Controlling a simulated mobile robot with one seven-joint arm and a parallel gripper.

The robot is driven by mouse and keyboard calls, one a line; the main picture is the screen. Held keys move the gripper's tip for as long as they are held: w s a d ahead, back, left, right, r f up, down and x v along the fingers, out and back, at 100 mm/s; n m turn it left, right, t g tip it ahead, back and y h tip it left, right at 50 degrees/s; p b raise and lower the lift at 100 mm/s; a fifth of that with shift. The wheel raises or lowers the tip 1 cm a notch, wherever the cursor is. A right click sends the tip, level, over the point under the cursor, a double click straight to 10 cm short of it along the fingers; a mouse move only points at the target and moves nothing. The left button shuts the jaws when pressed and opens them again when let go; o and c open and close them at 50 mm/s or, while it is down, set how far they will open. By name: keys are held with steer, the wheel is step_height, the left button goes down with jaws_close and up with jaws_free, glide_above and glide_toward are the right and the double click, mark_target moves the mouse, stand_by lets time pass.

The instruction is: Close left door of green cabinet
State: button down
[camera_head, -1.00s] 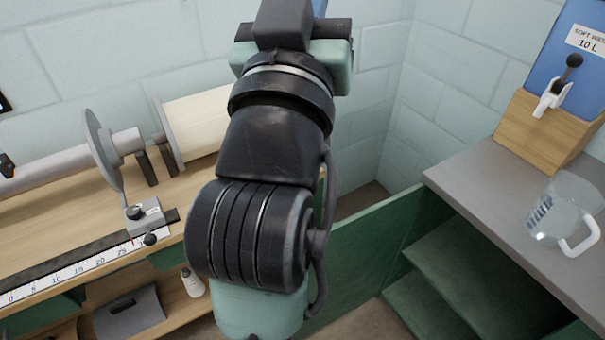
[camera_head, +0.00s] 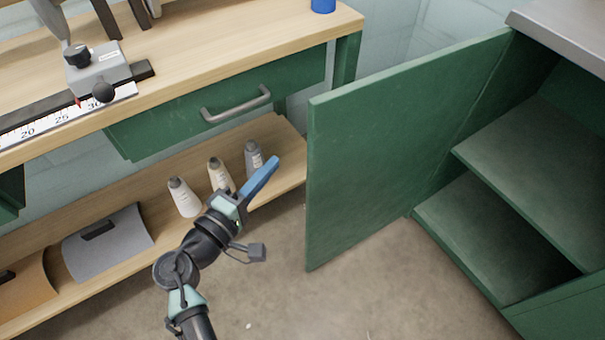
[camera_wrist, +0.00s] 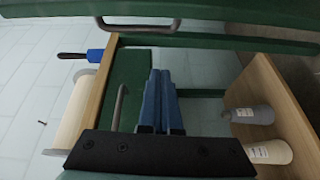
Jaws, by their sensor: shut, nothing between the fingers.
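The green cabinet (camera_head: 455,225) stands at the right with open shelves. Its left door (camera_head: 400,150) is swung wide open, out toward the wooden bench. My gripper (camera_head: 272,163), with blue fingers, is shut and empty. In the head view its tips show just left of the door's free edge, with a gap in the picture; I cannot tell the depth between them. In the wrist view the shut fingers (camera_wrist: 160,80) point up the picture, below a green panel with a grey handle, likely the door (camera_wrist: 230,42). Contact does not show.
The wooden bench (camera_head: 170,85) has a green drawer (camera_head: 225,110) with a grey handle. The floor (camera_head: 330,305) before the cabinet is clear.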

steer(key=f+b+x, duration=0.2)
steer(key=b+x, duration=0.2)
steer(key=x, duration=0.6)
steer(key=shift+n, duration=0.3)
steer(key=shift+s+d+r+p, duration=0.1)
steer(key=shift+s+d+p, duration=0.1)
steer(key=shift+s, duration=0.5)
steer(key=shift+s+d+r+p, duration=0.1)
steer(key=shift+s+d, duration=0.1)
steer(key=shift+s, duration=0.5)
steer(key=shift+s+d+r+p, duration=0.1)
steer(key=shift+s+d, duration=0.15)
steer(key=shift+s, duration=0.5)
